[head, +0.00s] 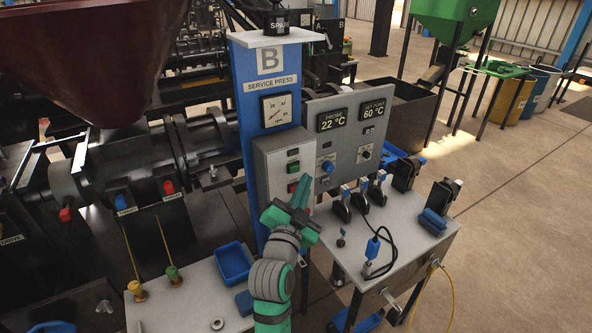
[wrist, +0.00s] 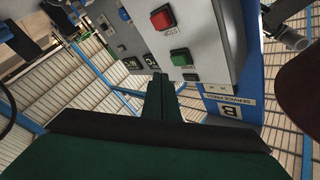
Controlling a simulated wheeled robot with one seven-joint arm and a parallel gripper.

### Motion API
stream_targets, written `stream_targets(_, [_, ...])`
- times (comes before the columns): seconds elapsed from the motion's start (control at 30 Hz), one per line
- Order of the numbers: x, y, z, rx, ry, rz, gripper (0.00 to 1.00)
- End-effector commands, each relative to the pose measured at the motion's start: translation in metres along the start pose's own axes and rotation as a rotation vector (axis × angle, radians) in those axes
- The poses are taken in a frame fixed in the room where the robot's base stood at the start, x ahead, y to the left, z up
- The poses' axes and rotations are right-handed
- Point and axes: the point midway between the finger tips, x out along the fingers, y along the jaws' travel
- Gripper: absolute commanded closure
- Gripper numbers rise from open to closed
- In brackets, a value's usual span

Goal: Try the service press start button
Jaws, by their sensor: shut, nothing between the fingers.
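The blue service press column (head: 262,110), lettered B, carries a light grey button box (head: 272,150). The box has a green button (head: 293,167) above a red button (head: 292,187). In the wrist view, which is turned over, the green button (wrist: 181,57) and the red button (wrist: 163,18) both show clear. My gripper (head: 301,186) is shut and empty in front of the box, its fingers pointing up towards it. In the wrist view the shut fingertips (wrist: 161,78) appear beside the green button. I cannot tell the remaining gap to the box.
A grey panel (head: 345,110) right of the box reads 22 °C and 60 °C. A bench (head: 410,235) below holds several clamps and a cable. A blue tray (head: 233,262) sits on a table at lower left. A dark red hopper (head: 85,50) hangs upper left.

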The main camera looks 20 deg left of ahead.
Motion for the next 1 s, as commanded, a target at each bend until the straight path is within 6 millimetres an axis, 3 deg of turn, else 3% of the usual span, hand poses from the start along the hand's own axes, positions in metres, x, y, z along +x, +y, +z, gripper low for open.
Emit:
stream_targets(0.4, [-0.022, 0.015, -0.015, -0.001, -0.001, -0.001, 1.00])
stream_targets(1.0, [-0.023, 0.018, -0.017, -0.001, 0.001, 0.001, 1.00])
